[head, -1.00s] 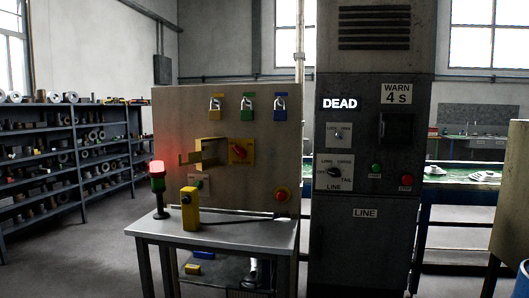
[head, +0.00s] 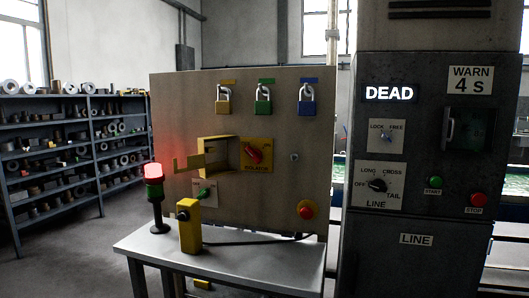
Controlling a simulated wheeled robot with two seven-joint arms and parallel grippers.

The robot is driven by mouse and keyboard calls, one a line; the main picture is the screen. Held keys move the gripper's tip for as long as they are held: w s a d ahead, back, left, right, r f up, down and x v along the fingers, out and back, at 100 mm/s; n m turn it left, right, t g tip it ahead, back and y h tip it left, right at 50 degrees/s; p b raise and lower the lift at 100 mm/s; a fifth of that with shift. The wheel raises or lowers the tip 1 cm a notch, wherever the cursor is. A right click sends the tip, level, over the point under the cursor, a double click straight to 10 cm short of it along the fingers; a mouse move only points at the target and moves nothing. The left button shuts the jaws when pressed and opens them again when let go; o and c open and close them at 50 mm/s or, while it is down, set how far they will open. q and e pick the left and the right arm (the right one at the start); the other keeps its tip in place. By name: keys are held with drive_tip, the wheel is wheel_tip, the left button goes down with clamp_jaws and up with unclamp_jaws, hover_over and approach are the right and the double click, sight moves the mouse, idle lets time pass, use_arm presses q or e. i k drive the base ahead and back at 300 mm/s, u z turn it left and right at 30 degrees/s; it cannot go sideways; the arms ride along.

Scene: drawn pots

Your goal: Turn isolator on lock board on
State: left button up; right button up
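The lock board (head: 240,150) stands upright behind a small table. Its isolator (head: 254,154) is a red rotary handle on a yellow plate, right of centre on the board; the handle sits at a slant. A yellow open box-like guard (head: 212,153) sticks out just left of it. Three padlocks hang along the top: yellow (head: 223,101), green (head: 263,101) and blue (head: 307,101). Neither of my grippers shows in the head view.
A grey table (head: 225,258) in front of the board bears a lit red stack light (head: 153,172) and a yellow box (head: 189,226) with a cable. A red mushroom button (head: 306,209) is at the board's lower right. The dark cabinet (head: 425,150) reading DEAD stands to the right. Shelves (head: 60,150) line the left.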

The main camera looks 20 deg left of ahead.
sight(256, 154)
drive_tip(key=u, duration=0.7)
drive_tip(key=i, duration=0.85)
drive_tip(key=u, duration=0.95)
